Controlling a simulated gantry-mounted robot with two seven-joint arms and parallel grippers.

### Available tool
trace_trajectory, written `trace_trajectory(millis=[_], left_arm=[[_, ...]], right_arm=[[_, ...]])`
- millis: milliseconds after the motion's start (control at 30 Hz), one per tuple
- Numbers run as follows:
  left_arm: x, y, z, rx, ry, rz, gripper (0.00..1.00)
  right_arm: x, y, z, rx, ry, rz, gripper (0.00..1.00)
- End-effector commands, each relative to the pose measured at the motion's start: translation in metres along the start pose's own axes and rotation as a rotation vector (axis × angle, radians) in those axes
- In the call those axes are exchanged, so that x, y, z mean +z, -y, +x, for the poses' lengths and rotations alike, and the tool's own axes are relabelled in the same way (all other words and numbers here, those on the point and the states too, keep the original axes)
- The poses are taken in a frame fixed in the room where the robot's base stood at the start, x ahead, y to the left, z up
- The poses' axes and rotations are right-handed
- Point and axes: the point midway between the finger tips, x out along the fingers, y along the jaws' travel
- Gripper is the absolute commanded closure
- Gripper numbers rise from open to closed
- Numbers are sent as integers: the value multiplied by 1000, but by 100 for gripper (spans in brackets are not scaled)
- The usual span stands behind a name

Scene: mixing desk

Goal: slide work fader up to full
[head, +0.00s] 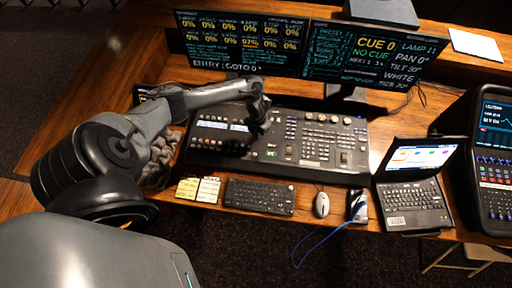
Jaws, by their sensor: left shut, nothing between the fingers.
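The mixing desk (318,158) is a dark console with rows of buttons and sliders, in the middle of the wooden desk. My left arm comes in from the left, and my left gripper (236,148) is shut and empty over the left part of the console, pointing down. It hides part of the slider rows. I cannot tell whether it touches a fader. The work fader cannot be singled out at this size. My right gripper is not in view.
Two monitors (375,55) stand behind the console; one reads 97% in one cell. A keyboard (259,197), mouse (321,205) and sticky notes (208,190) lie in front. A laptop (413,194) and another console (492,150) stand on the right.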

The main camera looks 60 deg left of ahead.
Motion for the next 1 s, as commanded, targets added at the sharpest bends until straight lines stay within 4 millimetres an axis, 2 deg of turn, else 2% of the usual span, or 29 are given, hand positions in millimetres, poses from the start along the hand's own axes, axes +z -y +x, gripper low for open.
trace_trajectory(millis=[1000], left_arm=[[2, -2, 2, 2, -1, 0, 100]], right_arm=[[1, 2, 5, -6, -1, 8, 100]])
